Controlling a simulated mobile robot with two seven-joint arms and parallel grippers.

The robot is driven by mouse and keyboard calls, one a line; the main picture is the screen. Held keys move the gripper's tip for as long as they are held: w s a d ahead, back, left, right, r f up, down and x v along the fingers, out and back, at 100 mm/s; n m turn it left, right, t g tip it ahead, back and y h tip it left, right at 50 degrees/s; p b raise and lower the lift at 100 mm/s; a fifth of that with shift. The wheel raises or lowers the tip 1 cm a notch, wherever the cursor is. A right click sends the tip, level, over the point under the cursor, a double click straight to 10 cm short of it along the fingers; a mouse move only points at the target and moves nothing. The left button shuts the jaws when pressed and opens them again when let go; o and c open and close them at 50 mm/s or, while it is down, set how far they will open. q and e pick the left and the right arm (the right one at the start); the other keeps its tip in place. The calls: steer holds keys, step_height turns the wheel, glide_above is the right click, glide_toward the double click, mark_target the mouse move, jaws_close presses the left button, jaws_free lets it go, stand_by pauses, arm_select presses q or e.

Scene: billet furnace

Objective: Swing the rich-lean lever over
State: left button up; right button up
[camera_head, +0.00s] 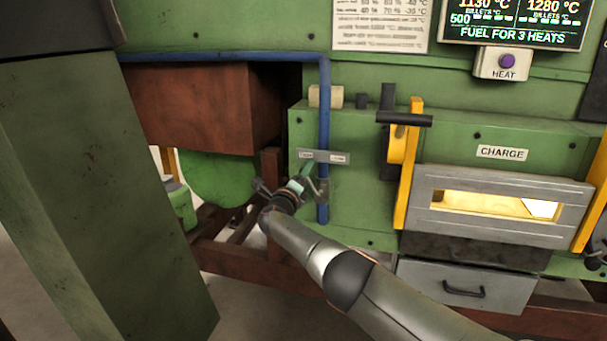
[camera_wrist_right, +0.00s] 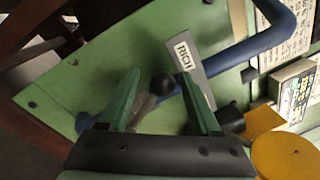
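The rich-lean lever shows in the right wrist view as a grey arm with a round black knob (camera_wrist_right: 163,84). My right gripper (camera_wrist_right: 159,76) is open, its two green fingers on either side of the knob with a gap to each. A grey label plate (camera_wrist_right: 197,74) reading RICH is just beyond the right finger. In the head view the label plate (camera_head: 323,157) is fixed across the blue pipe, and my right gripper (camera_head: 311,179) is just below it. The lever is mostly hidden there by the gripper. My left gripper is not in view.
The blue pipe (camera_head: 324,110) runs down behind the plate. A yellow lever frame with a black handle (camera_head: 404,119) and the furnace charge door (camera_head: 500,205) are to the right. A brown-red box (camera_head: 195,105) is to the left. A drawer (camera_head: 465,290) is below the door.

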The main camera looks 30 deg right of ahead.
steer(key=shift+d, duration=0.1)
steer(key=shift+s+a+r+p, duration=0.15)
steer(key=shift+a+r+p, duration=0.05)
steer(key=shift+p, duration=0.35)
steer(key=p+v, duration=0.3)
steer(key=v, duration=0.9)
steer(key=shift+f+p, duration=0.25)
steer(key=shift+p, duration=0.1)
